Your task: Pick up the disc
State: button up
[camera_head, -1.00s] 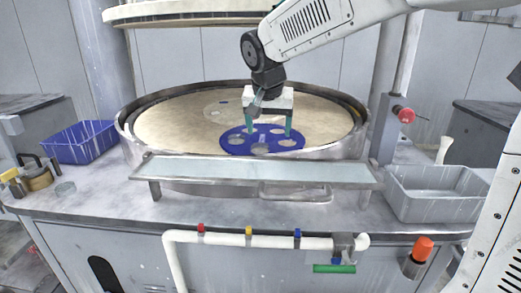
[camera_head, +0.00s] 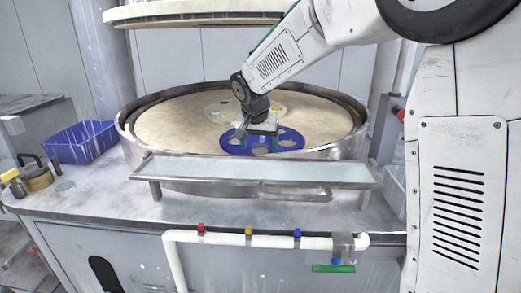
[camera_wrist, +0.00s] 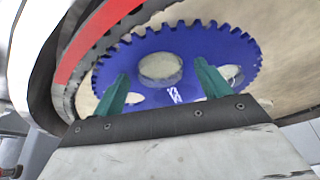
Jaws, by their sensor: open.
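A blue toothed disc (camera_head: 290,139) with several round holes lies flat on the beige platen (camera_head: 170,125). The wrist view shows the disc (camera_wrist: 195,40) close up, with its toothed rim, a large round hole and a small white mark. My gripper (camera_head: 257,146) is low over the disc in the head view and hides part of it. In the wrist view my gripper (camera_wrist: 162,72) has its two green fingers apart, with the white mark between them. I cannot tell whether the fingertips touch the disc.
A metal rim (camera_head: 128,123) surrounds the platen, and a long tray-like shelf (camera_head: 255,171) stands in front. A blue basket (camera_head: 82,143) is at the left. A round upper plate (camera_head: 190,17) hangs above. My arm covers the right side.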

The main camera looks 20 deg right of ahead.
jog(key=shift+f, duration=0.25)
jog(key=shift+c, duration=0.4)
jog(key=shift+s+f, duration=0.1)
jog(key=c, duration=1)
jog(key=shift+c, duration=0.2)
